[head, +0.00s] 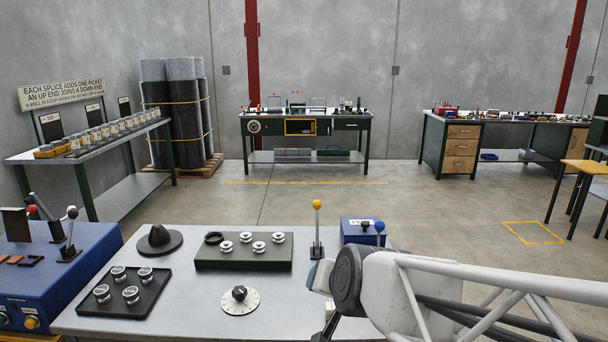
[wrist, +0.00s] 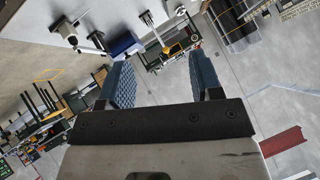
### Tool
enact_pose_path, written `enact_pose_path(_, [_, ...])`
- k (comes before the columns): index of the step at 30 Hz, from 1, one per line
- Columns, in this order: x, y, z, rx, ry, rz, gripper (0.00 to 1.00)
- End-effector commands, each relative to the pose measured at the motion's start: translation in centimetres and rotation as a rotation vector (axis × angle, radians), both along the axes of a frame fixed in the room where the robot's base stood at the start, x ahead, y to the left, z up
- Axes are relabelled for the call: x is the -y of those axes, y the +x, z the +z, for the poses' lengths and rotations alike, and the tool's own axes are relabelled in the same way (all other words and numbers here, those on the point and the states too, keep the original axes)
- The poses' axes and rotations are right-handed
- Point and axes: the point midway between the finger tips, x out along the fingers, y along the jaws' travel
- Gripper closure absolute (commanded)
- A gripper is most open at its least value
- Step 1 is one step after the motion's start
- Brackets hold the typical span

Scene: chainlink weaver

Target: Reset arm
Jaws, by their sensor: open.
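My arm reaches in from the lower right in the head view, with its end over the right side of the grey workbench (head: 200,310). In the wrist view my gripper (wrist: 165,75) is open, its two blue textured fingers wide apart with nothing between them. The wrist picture is tilted, with the workshop floor and benches far beyond the fingers. In the head view the fingertips are mostly hidden behind my arm.
A blue lever console (head: 60,270) stands left. Open floor lies beyond.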

Motion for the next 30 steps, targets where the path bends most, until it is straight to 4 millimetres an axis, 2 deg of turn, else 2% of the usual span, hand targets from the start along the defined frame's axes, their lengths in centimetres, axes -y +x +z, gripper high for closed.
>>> enact_pose_path(1, [1.3, -1.0, 1.2, -0.014, -0.027, 0.007, 0.41])
enact_pose_path(6, [5.2, -5.0, 3.9, -0.088, -0.139, 0.046, 0.41])
enact_pose_path(12, [8.7, -9.5, 6.0, -0.171, -0.247, 0.072, 0.41])
enact_pose_path(21, [11.5, -13.7, 7.4, -0.249, -0.334, 0.082, 0.41])
enact_pose_path(30, [13.3, -16.7, 8.3, -0.307, -0.389, 0.081, 0.41])
